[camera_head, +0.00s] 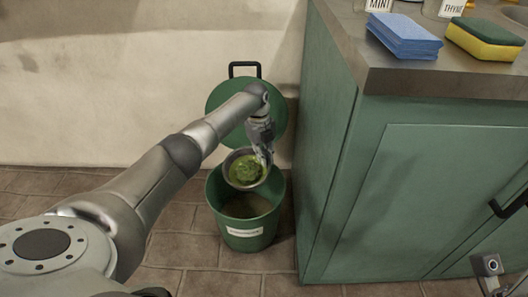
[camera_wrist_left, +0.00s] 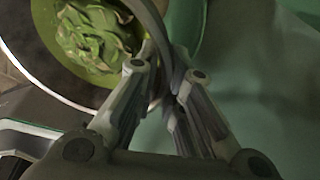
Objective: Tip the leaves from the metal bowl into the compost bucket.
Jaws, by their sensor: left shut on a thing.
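The metal bowl (camera_head: 231,158) hangs over the back part of the green compost bucket (camera_head: 270,240) in the head view. It holds a clump of green leaves (camera_head: 246,170), and its opening faces up toward the camera, seemingly tilted. My left gripper (camera_head: 264,153) is shut on the bowl's right rim. In the left wrist view the fingers (camera_wrist_left: 160,85) pinch the rim, with the leaves (camera_wrist_left: 95,38) inside the bowl (camera_wrist_left: 35,55). The bucket is open and shows a brownish inside. A grey part of my right gripper (camera_head: 490,268) shows at the lower right edge; its fingertips are unclear.
The bucket's green lid (camera_head: 222,97) with a black handle stands upright behind it, near the wall. A green cabinet (camera_head: 420,190) stands close on the right. Its countertop (camera_head: 385,78) holds blue cloths (camera_head: 403,38), a sponge (camera_head: 485,40) and jars. Tiled floor is free left of the bucket.

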